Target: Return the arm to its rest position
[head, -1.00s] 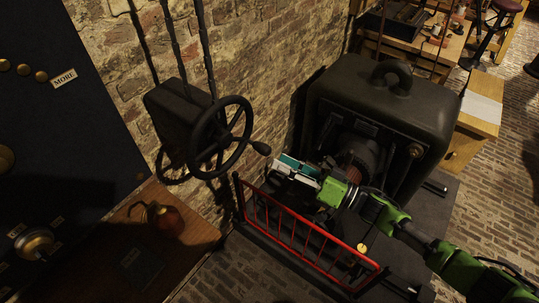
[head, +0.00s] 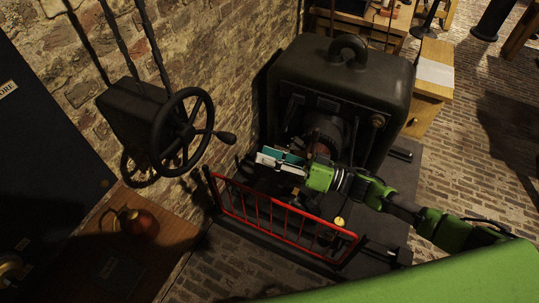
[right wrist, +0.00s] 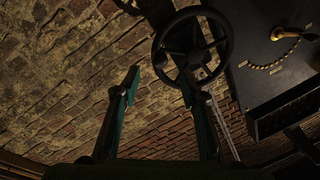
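My right arm reaches in from the right in the head view. Its green and black links cross in front of the dark machine. My right gripper (head: 278,160) is at the end of this arm, above the red railing and left of the machine's round front opening. In the right wrist view its two teal-padded fingers (right wrist: 160,88) stand well apart with nothing between them. The gripper is open and empty. My left gripper is not in view.
The dark machine (head: 345,85) stands close behind the arm. A red railing (head: 285,222) runs below the gripper. A black handwheel (head: 181,132) on the brick wall is to the left. A wooden table with a red jug (head: 138,222) is at lower left.

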